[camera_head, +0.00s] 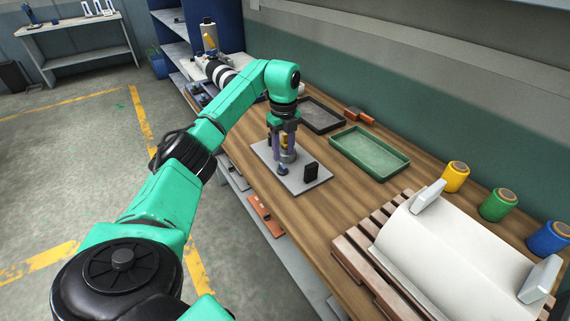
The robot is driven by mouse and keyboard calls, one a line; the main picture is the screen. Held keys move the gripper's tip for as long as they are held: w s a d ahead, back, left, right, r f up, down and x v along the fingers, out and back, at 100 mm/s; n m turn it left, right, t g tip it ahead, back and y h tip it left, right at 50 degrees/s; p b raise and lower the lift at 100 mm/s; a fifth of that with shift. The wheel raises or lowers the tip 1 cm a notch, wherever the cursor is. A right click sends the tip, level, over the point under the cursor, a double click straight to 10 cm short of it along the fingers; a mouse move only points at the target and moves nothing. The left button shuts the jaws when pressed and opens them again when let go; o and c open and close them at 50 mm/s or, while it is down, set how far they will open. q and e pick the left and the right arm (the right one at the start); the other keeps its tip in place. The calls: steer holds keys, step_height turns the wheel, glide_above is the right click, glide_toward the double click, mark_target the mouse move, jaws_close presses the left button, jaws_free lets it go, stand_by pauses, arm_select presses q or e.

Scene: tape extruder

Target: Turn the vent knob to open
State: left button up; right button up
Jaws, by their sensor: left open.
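A grey base plate (310,184) lies on the wooden bench and carries a small upright fixture (289,156) with a brass-yellow part (285,141). My left gripper (284,152) points down over this fixture, with its fingers apart on either side of it. The vent knob cannot be told apart clearly; the gripper hides much of the fixture's top. I cannot tell whether the fingers touch it. A small black block (311,172) stands on the plate to the right of the fixture. My right gripper is not in view.
A green tray (370,153) and a dark tray (322,115) lie behind the plate. A slatted wooden pallet with a large white sheet-like piece (450,250) fills the front right. Yellow (455,177), green (498,204) and blue (548,238) spools stand along the wall.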

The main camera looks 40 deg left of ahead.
mark_target(284, 166)
arm_select(q)
step_height(284, 166, down, 5)
steer(key=shift+f, duration=0.3)
jaws_close()
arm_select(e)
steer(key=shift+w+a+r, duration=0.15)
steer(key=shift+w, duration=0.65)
